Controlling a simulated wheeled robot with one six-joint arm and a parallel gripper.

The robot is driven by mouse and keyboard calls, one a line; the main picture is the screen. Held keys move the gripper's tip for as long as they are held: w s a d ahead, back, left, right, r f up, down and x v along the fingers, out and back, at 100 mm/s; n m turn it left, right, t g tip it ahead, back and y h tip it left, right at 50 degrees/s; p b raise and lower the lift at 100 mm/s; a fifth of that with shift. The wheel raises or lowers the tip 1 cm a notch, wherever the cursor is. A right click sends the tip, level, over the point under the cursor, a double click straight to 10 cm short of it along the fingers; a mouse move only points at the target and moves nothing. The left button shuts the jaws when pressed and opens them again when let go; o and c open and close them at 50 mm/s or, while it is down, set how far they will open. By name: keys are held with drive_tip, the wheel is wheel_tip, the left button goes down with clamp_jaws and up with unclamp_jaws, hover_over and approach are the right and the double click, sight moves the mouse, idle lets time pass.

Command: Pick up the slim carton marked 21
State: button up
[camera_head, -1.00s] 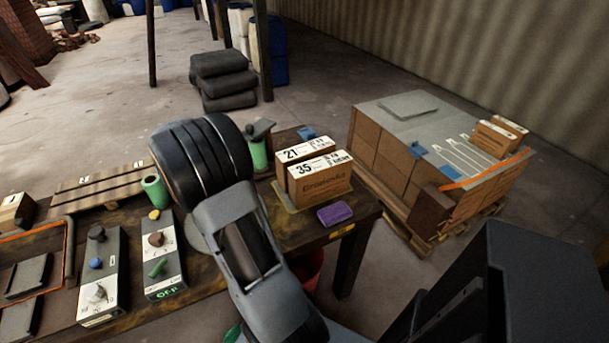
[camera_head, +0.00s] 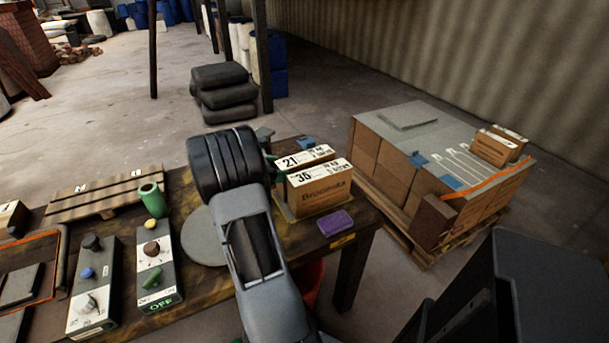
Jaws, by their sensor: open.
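The slim carton marked 21 (camera_head: 304,157) stands upright near the far right corner of the worktable. Its white top label shows. A similar carton (camera_head: 322,192), whose number reads like 35 or 36, stands close in front and hides most of its front face. I cannot tell whether the two touch. My arm, with its black ribbed joint, rises just left of both cartons.
A purple block (camera_head: 335,222) lies in front of the cartons. A green item (camera_head: 273,167) is partly hidden beside my arm. Control boxes (camera_head: 155,268) and a green cylinder (camera_head: 153,199) stand left. A strapped carton stack on a pallet (camera_head: 430,247) stands right, across a floor gap.

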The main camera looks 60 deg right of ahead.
drive_tip(key=x, duration=0.3)
drive_tip(key=shift+s+d+f, duration=0.15)
drive_tip(key=shift+f, duration=0.05)
drive_tip(key=shift+r, duration=0.1)
drive_tip(key=c, duration=1.1)
